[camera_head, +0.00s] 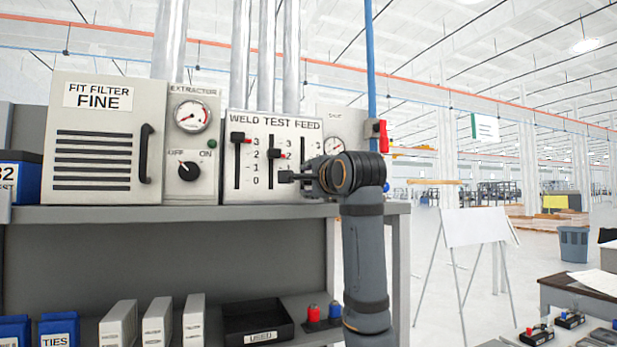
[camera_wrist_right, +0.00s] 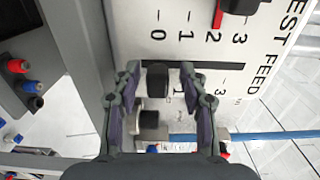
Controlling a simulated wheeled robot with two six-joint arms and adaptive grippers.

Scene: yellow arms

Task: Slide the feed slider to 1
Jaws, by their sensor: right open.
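The control panel (camera_head: 232,190) has three vertical sliders labelled WELD, TEST and FEED. The feed slider's slot (camera_head: 304,148) is at the right, and its lower part is hidden behind my right gripper (camera_head: 290,177) in the head view. In the right wrist view the feed slider's black knob (camera_wrist_right: 157,82) sits at the low end of its slot, near 0. My right gripper (camera_wrist_right: 159,72) is open, with a finger on each side of the knob; I cannot tell whether either touches it. My left gripper is not in view.
The test slider's knob (camera_head: 276,155) is near 2 and the weld slider's knob (camera_head: 240,137) near 3. A gauge (camera_head: 333,146) and a red valve handle (camera_head: 382,136) are to the right. An extractor panel (camera_head: 190,150) stands to the left. A shelf (camera_head: 130,215) runs below.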

